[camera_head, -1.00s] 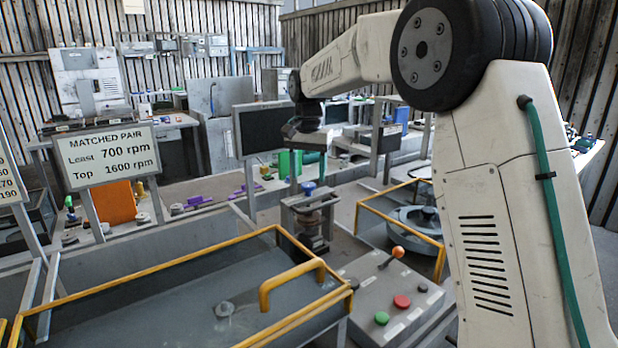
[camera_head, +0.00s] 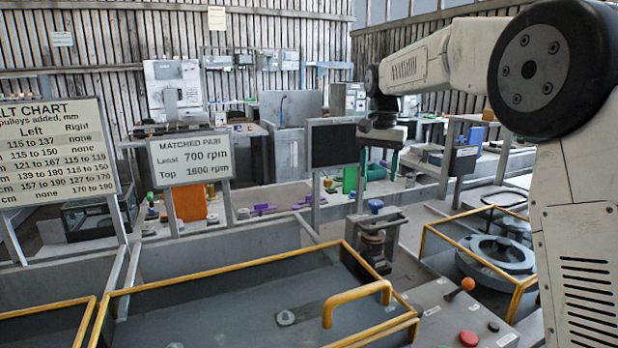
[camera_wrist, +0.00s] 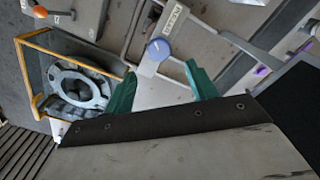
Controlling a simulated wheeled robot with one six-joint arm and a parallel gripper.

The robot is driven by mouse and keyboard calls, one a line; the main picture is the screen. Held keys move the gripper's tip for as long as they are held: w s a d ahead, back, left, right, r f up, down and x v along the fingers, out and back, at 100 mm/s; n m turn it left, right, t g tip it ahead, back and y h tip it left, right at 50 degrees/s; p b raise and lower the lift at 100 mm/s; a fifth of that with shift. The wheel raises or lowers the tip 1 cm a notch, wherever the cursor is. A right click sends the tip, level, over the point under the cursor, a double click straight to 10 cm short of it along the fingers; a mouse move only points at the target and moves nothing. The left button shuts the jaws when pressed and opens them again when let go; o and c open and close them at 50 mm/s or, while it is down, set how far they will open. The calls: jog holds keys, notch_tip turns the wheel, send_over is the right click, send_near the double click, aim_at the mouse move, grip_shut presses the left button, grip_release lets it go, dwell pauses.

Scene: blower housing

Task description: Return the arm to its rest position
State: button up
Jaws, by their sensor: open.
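My gripper shows in the wrist view (camera_wrist: 162,90), with its two green fingers spread apart and nothing between them. In the head view my arm is raised on the right, reaching left, with the dark wrist (camera_head: 383,130) in front of the back benches. A fixture with a blue knob (camera_head: 375,205) stands below the wrist. That blue knob also shows in the wrist view (camera_wrist: 158,49), beyond the fingers and apart from them.
A yellow-framed guard (camera_head: 350,297) with a handle covers the front bench. A round housing (camera_head: 497,254) sits in a yellow-edged enclosure at right. A control panel has an orange-knobbed lever (camera_head: 467,284) and a red button (camera_head: 468,338). A dark screen (camera_head: 333,145) and signs (camera_head: 190,158) stand behind.

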jog(key=s+d+f+n, duration=0.1)
jog(key=s+f+n, duration=0.15)
jog(key=s, duration=1.25)
jog(key=s+d+f+n+t, duration=0.1)
jog(key=s+f+n, duration=0.15)
jog(key=s, duration=1.25)
jog(key=s+d+f+n, duration=0.1)
jog(key=s+f, duration=0.2)
jog(key=s, duration=1.2)
notch_tip(320, 180, up, 5)
jog(key=n+g, duration=0.1)
jog(key=n, duration=0.8)
send_over(376, 202)
jog(key=shift+s+r, duration=0.15)
jog(key=shift+s, duration=0.15)
jog(key=r, duration=0.1)
jog(key=w+r+n, duration=0.1)
jog(key=r, duration=0.1)
jog(key=shift+r, duration=0.15)
jog(key=shift+f+n, duration=0.5)
notch_tip(376, 202, down, 7)
jog(key=shift+f, duration=0.1)
